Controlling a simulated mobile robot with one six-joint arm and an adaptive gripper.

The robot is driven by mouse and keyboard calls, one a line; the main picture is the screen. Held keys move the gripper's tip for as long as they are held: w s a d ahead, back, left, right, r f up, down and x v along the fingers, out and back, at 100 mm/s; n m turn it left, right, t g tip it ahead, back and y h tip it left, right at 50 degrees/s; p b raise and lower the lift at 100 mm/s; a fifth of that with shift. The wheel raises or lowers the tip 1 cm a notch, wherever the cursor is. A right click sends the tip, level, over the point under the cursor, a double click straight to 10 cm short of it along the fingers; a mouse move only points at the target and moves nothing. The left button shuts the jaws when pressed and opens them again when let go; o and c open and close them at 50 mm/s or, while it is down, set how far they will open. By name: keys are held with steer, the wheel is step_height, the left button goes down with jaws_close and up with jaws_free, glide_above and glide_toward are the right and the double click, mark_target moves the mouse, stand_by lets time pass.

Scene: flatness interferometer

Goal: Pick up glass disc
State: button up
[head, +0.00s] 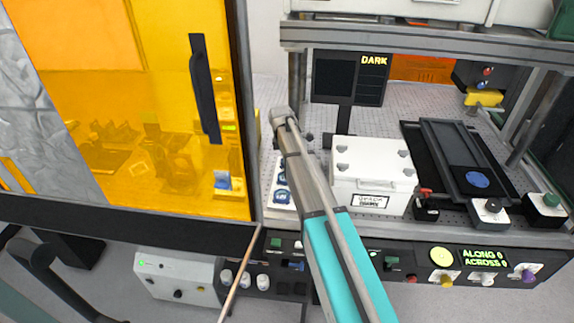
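Several round blue discs (281,196) sit in a white tray (285,212) just left of my arm. My arm covers part of this tray. Another round blue disc (478,180) lies flat on the black slide stage at the right. I cannot tell which of these is the glass disc. My grey and turquoise arm reaches up from the bottom middle to a grey joint above the tray. My gripper's fingers do not show.
An orange panel with a black handle (205,88) stands at the left. A white lidded box (370,175) is right of my arm. Beyond it is the black stage (450,150). A dark display reading DARK (350,77) stands behind. Controls (440,258) line the front edge.

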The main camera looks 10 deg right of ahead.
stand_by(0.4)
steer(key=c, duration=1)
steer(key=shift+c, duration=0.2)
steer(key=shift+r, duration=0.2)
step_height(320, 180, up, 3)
steer(key=p, duration=0.3)
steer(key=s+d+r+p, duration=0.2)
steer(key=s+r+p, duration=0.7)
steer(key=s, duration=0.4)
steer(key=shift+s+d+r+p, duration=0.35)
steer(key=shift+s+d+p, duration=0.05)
steer(key=shift+p, duration=0.1)
